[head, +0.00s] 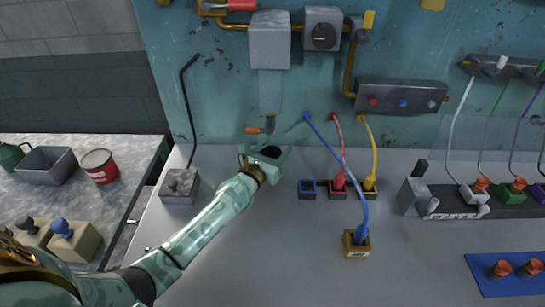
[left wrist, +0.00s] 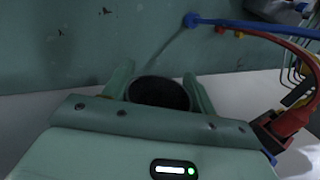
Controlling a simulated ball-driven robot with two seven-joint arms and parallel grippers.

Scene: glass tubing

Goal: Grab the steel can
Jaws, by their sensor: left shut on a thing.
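My left gripper (head: 269,155) is at the back of the grey worktop, just below a small tap with an orange handle (head: 258,129). It is shut on the steel can (head: 271,152), of which mostly the dark round mouth shows. In the left wrist view the can (left wrist: 160,92) stands between the two green fingers, its open top showing dark. The fingers and palm hide most of its wall, and I cannot tell whether its base touches the worktop. My right gripper is in neither view.
Right of the gripper are sockets with a blue cable (head: 340,165), a red plug (head: 338,181) and a yellow plug (head: 370,183). A grey box with a bent black rod (head: 180,186) stands left. A red tin (head: 99,167) is on the side table.

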